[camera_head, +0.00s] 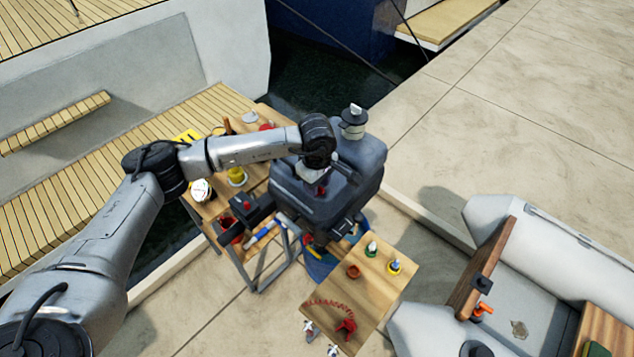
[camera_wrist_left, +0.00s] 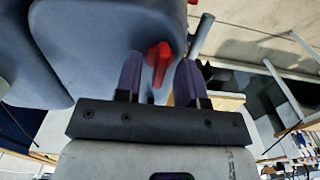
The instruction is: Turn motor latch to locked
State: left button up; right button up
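The motor (camera_head: 335,205) is a big dark blue-grey block in the middle of the head view. It also fills the upper left of the left wrist view (camera_wrist_left: 90,50). A red latch (camera_wrist_left: 158,62) sticks out near the motor's edge in the left wrist view. My left gripper (camera_wrist_left: 158,78) is open, with one purple finger on each side of the latch. Gaps show between the latch and both fingers; contact deeper down cannot be told. In the head view my left gripper (camera_head: 321,184) is at the motor, partly hidden by its own wrist. My right gripper is not in view.
A wooden bench (camera_head: 205,208) with tools and cups stands left of the motor. A small wooden table (camera_head: 375,290) with bottles and a red dial pointer (camera_head: 346,327) stands in front. A grey inflatable dinghy (camera_head: 440,328) lies at right. The concrete dock behind right is clear.

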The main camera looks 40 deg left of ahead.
pick_arm(q)
jog(key=shift+r, duration=0.1)
notch_tip(320, 180, up, 14)
jog(key=shift+f, duration=0.2)
dwell(0.6)
